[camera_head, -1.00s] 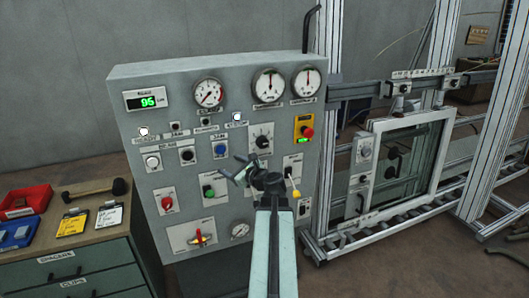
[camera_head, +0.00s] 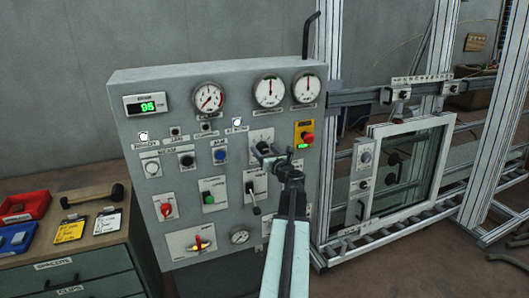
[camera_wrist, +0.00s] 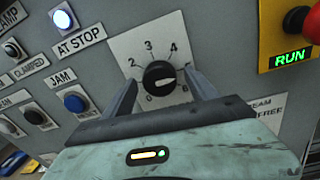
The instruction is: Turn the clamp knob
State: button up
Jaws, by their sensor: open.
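A black rotary knob (camera_wrist: 158,77) sits on a white numbered dial plate on the grey panel. A pale mark on the knob seems to point down-left, near the 0. In the head view the dial plate (camera_head: 262,134) shows above my gripper, which hides part of the knob. My gripper (camera_wrist: 160,80) is open, with one finger to the left of the knob and one to the right. It appears close in front of the knob; I cannot tell whether the fingers touch it. The gripper also shows in the head view (camera_head: 268,157). No name label for this knob is readable.
A red stop button (camera_head: 307,138) on a yellow box is right of the dial. A blue button (camera_head: 220,156) and a black lever (camera_head: 254,197) are nearby. Gauges (camera_head: 270,90) are above. A framed window (camera_head: 405,170) stands right, a drawer bench (camera_head: 75,262) left.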

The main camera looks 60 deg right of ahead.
jog(key=shift+w+a, duration=0.1)
jog(key=c, duration=1.4)
jog(key=shift+o, duration=0.2)
